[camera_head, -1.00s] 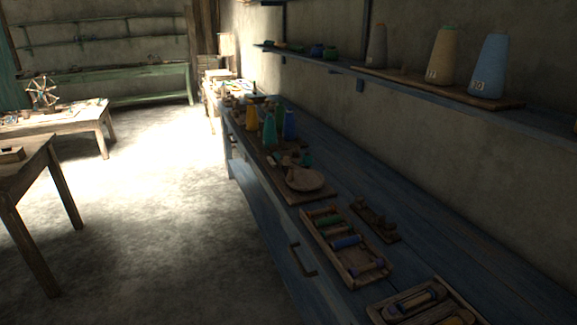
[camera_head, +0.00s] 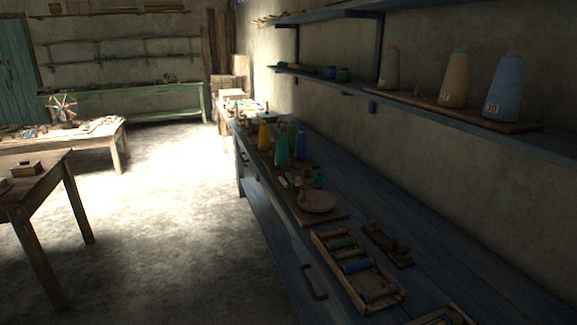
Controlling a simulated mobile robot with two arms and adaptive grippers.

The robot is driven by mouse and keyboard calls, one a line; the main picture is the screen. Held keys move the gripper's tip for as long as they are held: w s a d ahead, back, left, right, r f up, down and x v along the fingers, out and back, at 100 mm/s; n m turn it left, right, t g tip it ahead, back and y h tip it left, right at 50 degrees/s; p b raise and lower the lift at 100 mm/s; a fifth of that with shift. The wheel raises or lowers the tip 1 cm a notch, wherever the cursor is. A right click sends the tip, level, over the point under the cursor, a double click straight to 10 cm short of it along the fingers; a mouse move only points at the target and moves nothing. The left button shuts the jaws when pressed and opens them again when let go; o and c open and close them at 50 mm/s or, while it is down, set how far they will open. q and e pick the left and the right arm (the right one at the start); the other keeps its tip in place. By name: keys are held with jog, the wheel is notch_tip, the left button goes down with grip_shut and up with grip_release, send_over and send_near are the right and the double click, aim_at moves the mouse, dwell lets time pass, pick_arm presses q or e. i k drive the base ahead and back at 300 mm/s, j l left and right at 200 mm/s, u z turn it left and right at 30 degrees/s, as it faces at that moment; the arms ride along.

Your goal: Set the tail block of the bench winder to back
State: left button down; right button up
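A small wooden device with upright blocks (camera_head: 388,244) lies on the blue bench (camera_head: 440,250), just right of a bobbin tray. It may be the bench winder, but it is too small and dark to be sure. I cannot make out a tail block or its setting. Neither of my grippers is in view.
The wooden tray (camera_head: 391,303) holds several coloured bobbins. A board with a round disc (camera_head: 318,202) and coloured cones (camera_head: 282,150) stand farther along the bench. A shelf with large cones (camera_head: 503,88) hangs above. Tables (camera_head: 25,199) stand left; the floor (camera_head: 170,220) between is clear.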

aim_at(285, 167)
jog(key=i+j, duration=0.4)
jog(key=i, duration=0.25)
jog(key=i+j+z, duration=0.1)
jog(key=i+j, duration=0.3)
jog(key=i, duration=0.25)
jog(key=i+j, duration=0.45)
jog(key=i, duration=0.15)
jog(key=z, duration=0.05)
